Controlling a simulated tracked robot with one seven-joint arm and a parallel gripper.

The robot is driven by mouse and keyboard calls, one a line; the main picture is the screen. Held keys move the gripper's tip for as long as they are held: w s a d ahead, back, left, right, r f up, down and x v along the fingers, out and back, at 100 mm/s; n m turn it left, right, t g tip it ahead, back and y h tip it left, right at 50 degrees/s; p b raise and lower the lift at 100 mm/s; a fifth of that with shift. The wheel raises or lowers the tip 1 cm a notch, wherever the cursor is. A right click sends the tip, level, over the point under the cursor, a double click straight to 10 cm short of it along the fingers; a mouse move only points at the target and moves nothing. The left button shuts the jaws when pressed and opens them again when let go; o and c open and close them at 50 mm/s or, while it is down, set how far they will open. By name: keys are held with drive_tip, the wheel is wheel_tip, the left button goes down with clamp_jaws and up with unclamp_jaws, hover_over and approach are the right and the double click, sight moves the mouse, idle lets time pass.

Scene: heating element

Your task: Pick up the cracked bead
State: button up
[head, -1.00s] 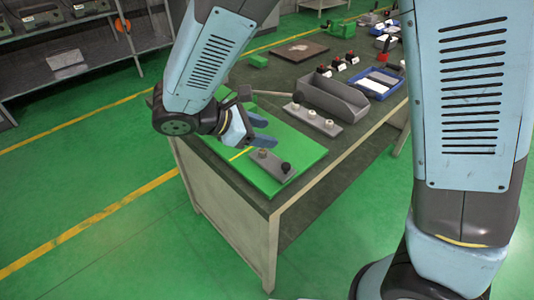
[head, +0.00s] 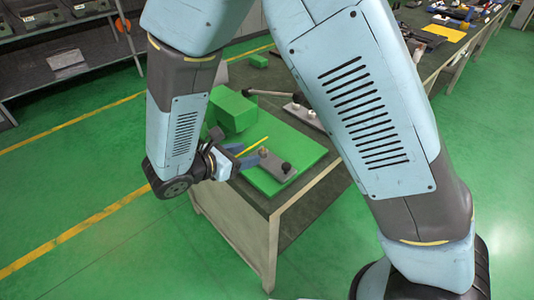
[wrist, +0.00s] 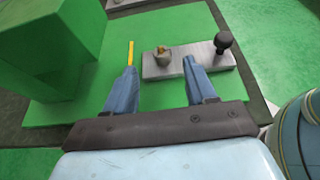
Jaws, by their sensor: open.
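The pale brown bead (wrist: 162,55) stands on a grey bar (wrist: 188,66) in the wrist view. Its side shows a notch or dark mark that looks like a crack. It also shows small in the head view (head: 263,153). My gripper (wrist: 160,72) is open and empty. Its two blue fingers point toward the bar, with the bead ahead and between their lines. In the head view my gripper (head: 240,158) is low over the green board, just left of the bar. I cannot tell the exact gap to the bead.
A black knob (wrist: 223,41) stands on the bar's right end. A tall green block (wrist: 60,45) rises close on the left. Another bar with knobs (head: 303,112) is partly hidden by my arm.

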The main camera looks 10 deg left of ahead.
sight(262, 151)
drive_tip(key=shift+x, duration=3.25)
drive_tip(key=shift+s, duration=0.1)
clamp_jaws()
